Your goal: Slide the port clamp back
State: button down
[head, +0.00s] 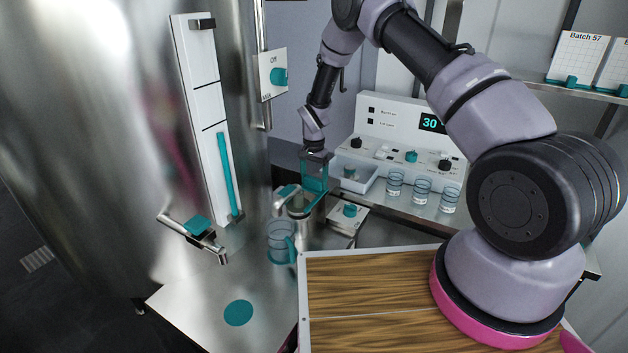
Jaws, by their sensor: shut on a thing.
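The metal port (303,226) is a short upright cylinder on the steel bench, beside the big steel vat. A silvery piece with a teal top (287,191) sits at its left side. My gripper (311,197) reaches down over the port from above, with its teal fingers low at the port's top. It is shut on what looks like the port clamp, at the port's rim. The fingers and the small size in view hide most of the clamp, so its exact position on the port cannot be told.
A white box with a teal knob (349,210) is close on the right. Several glasses (421,190) and a control panel (408,140) stand behind. A wooden board (370,285) lies in front.

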jog(key=w+d, duration=0.1)
jog(key=w, duration=0.1)
jog(key=w+d, duration=0.3)
jog(key=w, duration=0.1)
jog(key=shift+w+d, duration=0.25)
jog(key=shift+w, duration=0.05)
jog(key=shift+r, duration=0.1)
grip_release()
jog(key=shift+w, duration=0.1)
notch_tip(320, 180, up, 11)
